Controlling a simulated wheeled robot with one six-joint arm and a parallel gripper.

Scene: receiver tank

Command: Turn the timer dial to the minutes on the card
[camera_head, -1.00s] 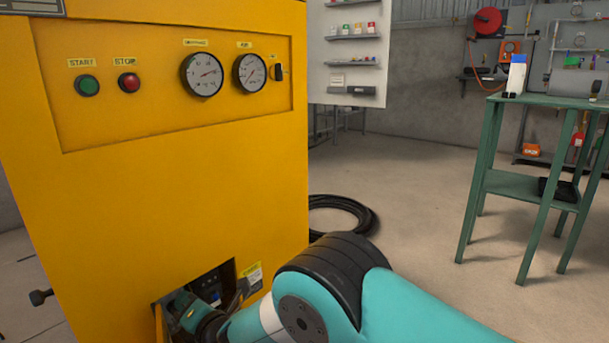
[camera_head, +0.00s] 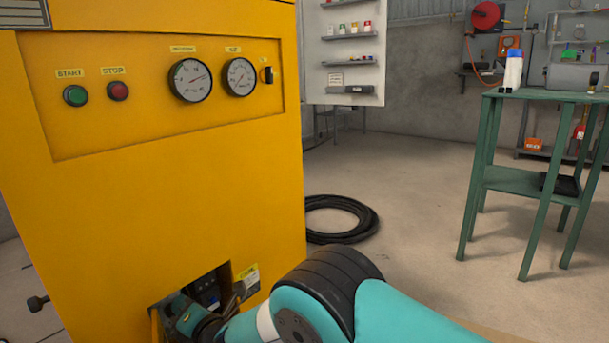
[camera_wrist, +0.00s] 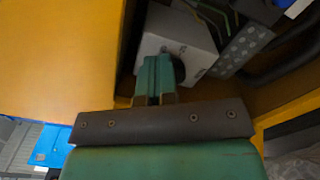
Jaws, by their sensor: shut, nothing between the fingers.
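My gripper (camera_wrist: 158,72) is shut, its two green fingers together in the wrist view. The fingertips are in front of a grey-white box (camera_wrist: 193,38), with a dark round part (camera_wrist: 178,70) just behind them, possibly the timer dial. The fingers cover much of it, so I cannot tell its setting or whether they touch it. In the head view, my arm reaches into a low opening (camera_head: 222,283) in the yellow cabinet (camera_head: 150,210). A small yellow-and-white card (camera_head: 248,279) is fixed right of the opening; its writing is too small to read.
The cabinet's upper panel has a green START button (camera_head: 75,95), a red STOP button (camera_head: 118,91) and two gauges. A black hose coil (camera_head: 340,219) lies on the floor to the right. A green table (camera_head: 540,95) stands further right. Floor between them is clear.

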